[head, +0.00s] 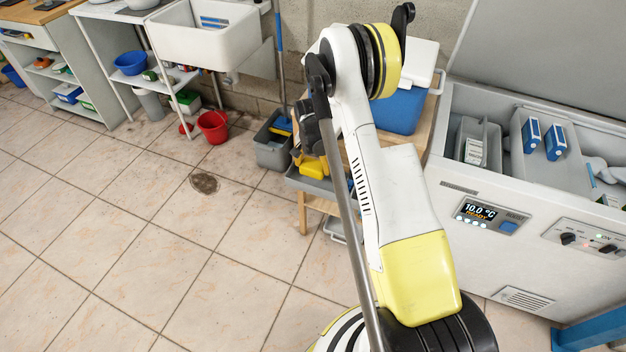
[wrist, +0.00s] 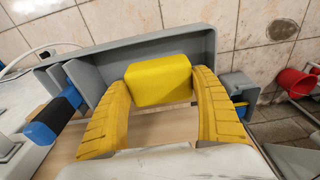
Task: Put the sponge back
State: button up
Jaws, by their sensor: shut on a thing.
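The yellow sponge (wrist: 160,80) is a block between the two yellow fingers of my gripper (wrist: 162,90) in the wrist view. The fingers press on its left and right sides. A grey tray (wrist: 130,52) lies just beyond the sponge; I cannot tell whether the sponge touches it. In the head view my gripper (head: 313,166) hangs over the grey tray (head: 308,184) at the left side of a wooden stand (head: 303,215). The sponge cannot be told apart from the yellow fingers there, and my arm hides part of the stand.
A blue cool box (head: 398,110) with a white lid stands on the wooden stand. An open chest freezer (head: 450,215) is at right. A grey bucket (head: 272,152) and a red bucket (head: 213,126) stand on the floor near the sink (head: 205,45). Tiled floor is clear at left.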

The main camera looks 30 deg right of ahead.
aim_at(313, 182)
notch_tip(313, 182, down, 5)
jog(key=shift+f+b, duration=0.1)
jog(key=shift+b, duration=0.85)
jog(key=shift+r, duration=0.2)
jog(key=shift+f, duration=0.1)
jog(key=o, duration=1.2)
jog(key=shift+f, duration=0.1)
jog(key=shift+c, duration=0.2)
